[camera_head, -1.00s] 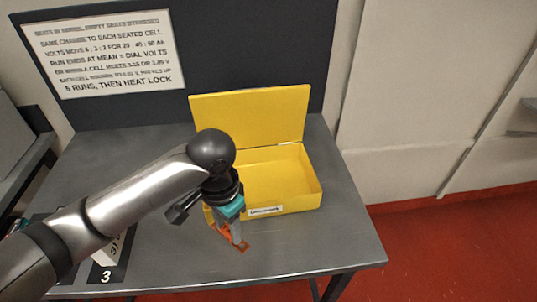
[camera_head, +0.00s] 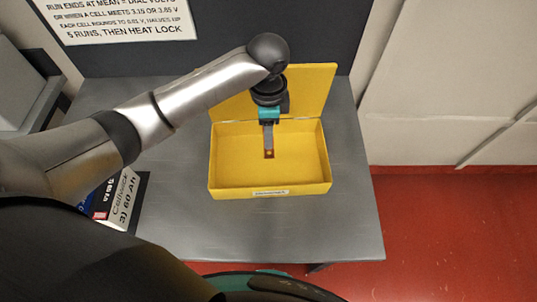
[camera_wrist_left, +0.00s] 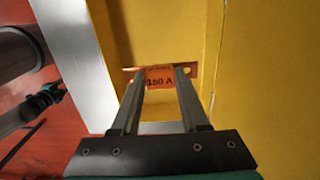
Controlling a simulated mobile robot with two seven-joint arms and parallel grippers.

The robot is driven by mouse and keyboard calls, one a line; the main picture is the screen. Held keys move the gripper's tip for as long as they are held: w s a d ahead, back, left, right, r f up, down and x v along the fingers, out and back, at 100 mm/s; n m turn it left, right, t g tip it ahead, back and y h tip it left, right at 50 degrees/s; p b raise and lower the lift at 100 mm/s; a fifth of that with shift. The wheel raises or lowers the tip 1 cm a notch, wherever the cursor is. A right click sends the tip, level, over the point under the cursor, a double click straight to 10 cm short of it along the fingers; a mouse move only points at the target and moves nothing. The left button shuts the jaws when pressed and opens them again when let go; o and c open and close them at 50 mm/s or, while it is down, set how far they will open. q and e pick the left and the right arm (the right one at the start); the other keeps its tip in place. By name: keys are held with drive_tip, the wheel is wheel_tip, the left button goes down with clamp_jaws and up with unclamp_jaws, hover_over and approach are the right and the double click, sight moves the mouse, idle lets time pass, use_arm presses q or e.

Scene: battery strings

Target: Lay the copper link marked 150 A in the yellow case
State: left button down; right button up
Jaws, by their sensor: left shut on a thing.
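The copper link (camera_wrist_left: 160,79) is a flat orange-brown strip with a hole at its end, and its label reads 150 A in the left wrist view. My left gripper (camera_wrist_left: 158,72) is shut on it across its middle. In the head view the link (camera_head: 268,154) hangs below my left gripper (camera_head: 268,148), within the outline of the open yellow case (camera_head: 292,180). The case's lid stands up at the back, partly behind my arm. I cannot tell whether the link touches the case floor. My right gripper is not in view.
The grey table (camera_head: 345,215) is clear to the right and in front of the case. A cell box marked 60 Ah (camera_head: 122,200) stands at the left front, partly behind my arm. A dark panel with a sign (camera_head: 120,20) is behind the table.

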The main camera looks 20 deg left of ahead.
sight(268, 163)
use_arm(q)
wheel_tip(268, 163, down, 12)
drive_tip(key=shift+w+r+b, duration=0.15)
drive_tip(key=shift+r+b, duration=0.1)
drive_tip(key=shift+b, duration=0.5)
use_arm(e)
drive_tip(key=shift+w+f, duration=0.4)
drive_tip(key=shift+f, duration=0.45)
use_arm(q)
drive_tip(key=shift+f, duration=0.1)
drive_tip(key=shift+c, duration=2.1)
unclamp_jaws()
wheel_tip(268, 163, up, 12)
drive_tip(key=shift+r+p, duration=0.15)
drive_tip(key=shift+p, duration=0.8)
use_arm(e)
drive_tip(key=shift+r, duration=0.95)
